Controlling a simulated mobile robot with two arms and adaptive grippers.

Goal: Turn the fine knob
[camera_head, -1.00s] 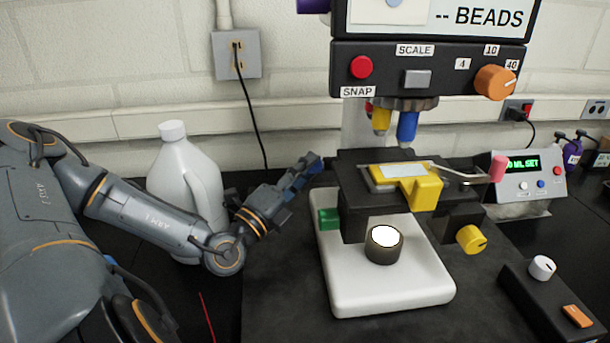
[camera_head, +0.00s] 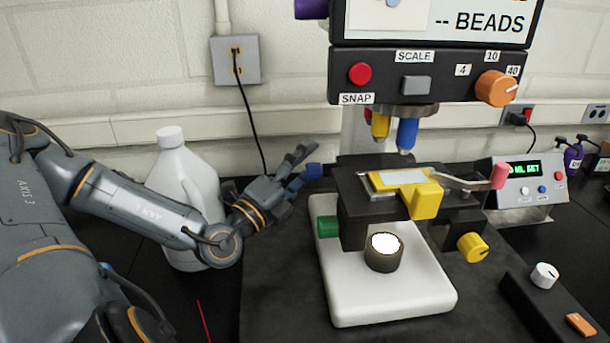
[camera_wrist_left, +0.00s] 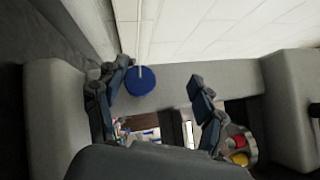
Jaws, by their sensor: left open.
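A microscope-like instrument with a white base (camera_head: 400,305) stands on a dark mat. My left gripper (camera_head: 303,166) is open and empty, just left of the blue knob. In the left wrist view the blue knob (camera_wrist_left: 140,81) has a white mark and appears between the spread fingers (camera_wrist_left: 160,73), nearer the left one. Contact cannot be told. My right gripper is out of view.
A white jug (camera_head: 185,190) stands behind my left forearm. A yellow slide holder (camera_head: 424,198) sits on the stage, with a yellow knob (camera_head: 473,247) at its right. A control box (camera_head: 545,300) stands at the front right. Colored objectives (camera_head: 407,134) hang above the stage.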

